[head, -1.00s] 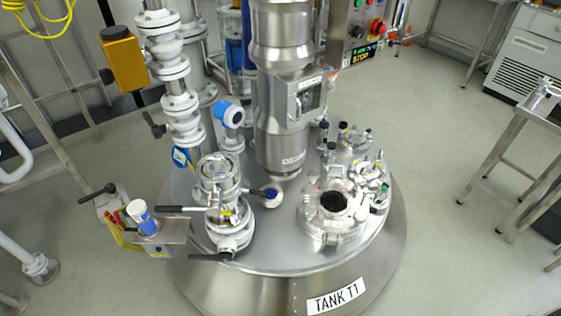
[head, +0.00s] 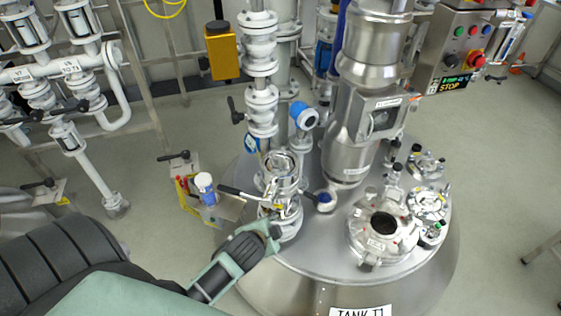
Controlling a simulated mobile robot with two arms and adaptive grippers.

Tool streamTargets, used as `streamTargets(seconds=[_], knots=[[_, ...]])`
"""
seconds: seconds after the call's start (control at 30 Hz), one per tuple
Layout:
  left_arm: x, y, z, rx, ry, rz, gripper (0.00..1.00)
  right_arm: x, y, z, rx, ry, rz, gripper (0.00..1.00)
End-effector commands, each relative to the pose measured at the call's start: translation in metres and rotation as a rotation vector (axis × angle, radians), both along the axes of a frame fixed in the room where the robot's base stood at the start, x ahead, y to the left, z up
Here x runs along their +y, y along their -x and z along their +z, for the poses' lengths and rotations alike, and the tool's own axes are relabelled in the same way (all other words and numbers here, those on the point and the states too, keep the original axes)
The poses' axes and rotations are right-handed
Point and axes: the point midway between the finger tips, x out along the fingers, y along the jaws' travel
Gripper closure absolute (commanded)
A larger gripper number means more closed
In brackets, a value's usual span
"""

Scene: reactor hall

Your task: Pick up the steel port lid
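On the domed steel top of tank T1 (head: 330,262) is a round open port (head: 384,246) with a dark hole. Next to it on the right lies a round bright steel piece with knobs around its rim, which may be the steel port lid (head: 428,204); I cannot tell for sure. My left gripper (head: 270,238) reaches in from the lower left, its tip in front of the foot of the valve stack, left of the port and apart from the round piece. It is seen from the side, so its opening is unclear. My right gripper is out of view.
A valve stack with a sight glass and lever handles (head: 282,180) stands on the tank's left. A thick steel column (head: 365,90) rises behind the port. A control box (head: 462,45) hangs at upper right. White pipes (head: 90,175) stand at left.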

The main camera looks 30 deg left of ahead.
Motion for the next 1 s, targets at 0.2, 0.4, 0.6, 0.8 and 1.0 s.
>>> streamTargets(seconds=[0.2,0.4,0.6,0.8,1.0], knots=[[0.011,-0.016,0.078,-0.087,-0.082,-0.024,0.7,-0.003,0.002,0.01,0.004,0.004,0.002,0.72],[0.04,-0.062,0.105,-0.193,-0.302,-0.145,0.7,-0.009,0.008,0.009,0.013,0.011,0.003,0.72],[0.059,-0.097,0.12,-0.264,-0.49,-0.252,0.7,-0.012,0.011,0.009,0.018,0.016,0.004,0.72],[0.069,-0.122,0.127,-0.3,-0.597,-0.312,0.7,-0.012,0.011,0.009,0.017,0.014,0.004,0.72],[0.074,-0.138,0.121,-0.301,-0.6,-0.315,0.7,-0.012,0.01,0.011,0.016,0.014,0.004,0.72]])
